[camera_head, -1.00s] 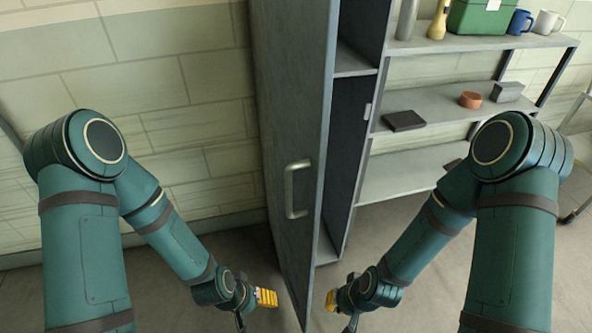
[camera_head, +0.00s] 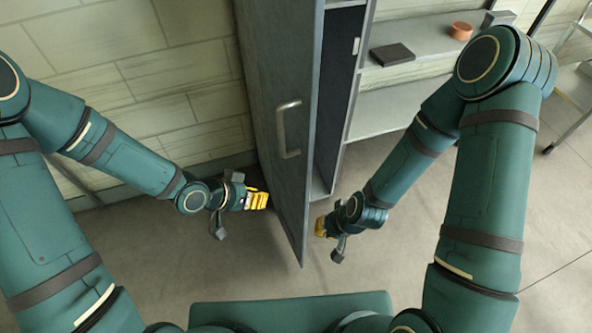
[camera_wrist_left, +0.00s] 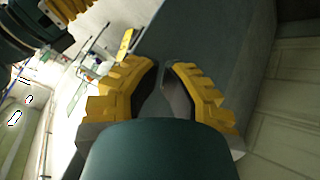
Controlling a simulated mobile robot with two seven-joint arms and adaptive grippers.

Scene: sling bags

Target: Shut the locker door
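The locker door (camera_head: 275,95) is a tall dark grey panel standing open, edge toward me, with a pale bar handle (camera_head: 288,130) on its left face. The locker's interior (camera_head: 337,90) shows as a dark opening to its right. My left gripper (camera_head: 262,200) is left of the door, below the handle, its yellow fingertips close to the panel. In the left wrist view its fingers (camera_wrist_left: 164,66) are drawn together with nothing between them, and the door (camera_wrist_left: 215,40) lies beyond. My right gripper (camera_head: 320,227) is right of the door's lower edge; its finger gap is unclear.
A shelf unit (camera_head: 390,120) stands right of the locker, with a dark flat box (camera_head: 392,54) and an orange round item (camera_head: 461,30) on it. A tiled wall (camera_head: 150,70) is behind at left. The floor (camera_head: 420,250) around the door is clear.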

